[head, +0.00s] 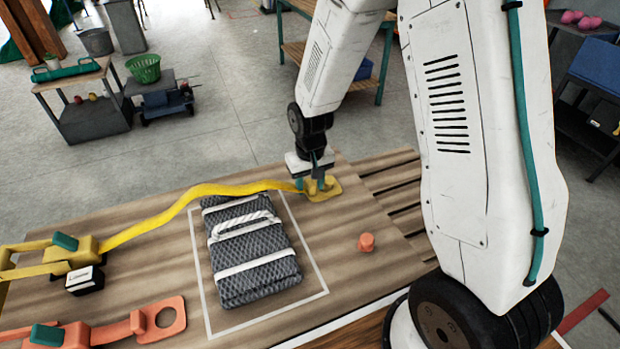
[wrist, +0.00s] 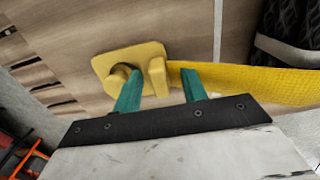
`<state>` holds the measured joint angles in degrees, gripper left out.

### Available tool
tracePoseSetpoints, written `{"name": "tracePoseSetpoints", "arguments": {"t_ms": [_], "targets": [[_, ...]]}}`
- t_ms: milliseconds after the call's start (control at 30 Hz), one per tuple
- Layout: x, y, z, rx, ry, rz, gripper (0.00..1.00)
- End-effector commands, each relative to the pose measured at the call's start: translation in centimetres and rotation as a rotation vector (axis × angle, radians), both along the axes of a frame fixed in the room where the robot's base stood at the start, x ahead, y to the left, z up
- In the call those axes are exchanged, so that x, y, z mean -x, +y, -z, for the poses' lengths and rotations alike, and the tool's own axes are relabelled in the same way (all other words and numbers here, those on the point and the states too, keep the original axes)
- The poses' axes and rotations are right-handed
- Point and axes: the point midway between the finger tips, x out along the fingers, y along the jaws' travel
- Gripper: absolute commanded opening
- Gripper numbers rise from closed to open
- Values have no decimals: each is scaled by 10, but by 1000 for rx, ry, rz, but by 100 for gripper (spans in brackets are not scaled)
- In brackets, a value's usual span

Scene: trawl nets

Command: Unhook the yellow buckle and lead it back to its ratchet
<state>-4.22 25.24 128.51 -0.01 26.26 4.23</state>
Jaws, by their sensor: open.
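The yellow buckle (head: 333,190) lies flat at the far right of the wooden table. In the wrist view the buckle (wrist: 104,61) sits around a round yellow peg (wrist: 119,76). Its raised grip block (wrist: 157,78) stands beside the peg. My gripper (head: 310,184) is low over the buckle with its teal fingers apart. In the wrist view my gripper (wrist: 161,72) has one finger on each side of the block. Contact cannot be told. The yellow strap (head: 190,195) runs left from the buckle to the yellow ratchet (head: 85,250), which has a teal handle.
A grey net bundle (head: 250,250) with white bands lies inside a white outline, below the strap. An orange peg (head: 367,242) stands to its right. An orange buckle (head: 165,318) and orange ratchet (head: 65,336) lie at the front left. A small black-and-white box (head: 85,281) is by the yellow ratchet.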

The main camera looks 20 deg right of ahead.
Motion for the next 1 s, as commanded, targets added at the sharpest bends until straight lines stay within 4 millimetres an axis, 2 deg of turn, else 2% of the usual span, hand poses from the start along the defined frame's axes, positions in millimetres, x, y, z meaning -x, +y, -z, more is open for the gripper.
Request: {"name": "tracePoseSetpoints", "arguments": {"t_ms": [133,167,200,300,1000], "targets": [[0,0,0,0,0,0,42],[0,0,0,0,0,0,36],[0,0,0,0,0,0,25],[0,0,0,0,0,0,0],[0,-9,-1,0,0,0,0]]}}
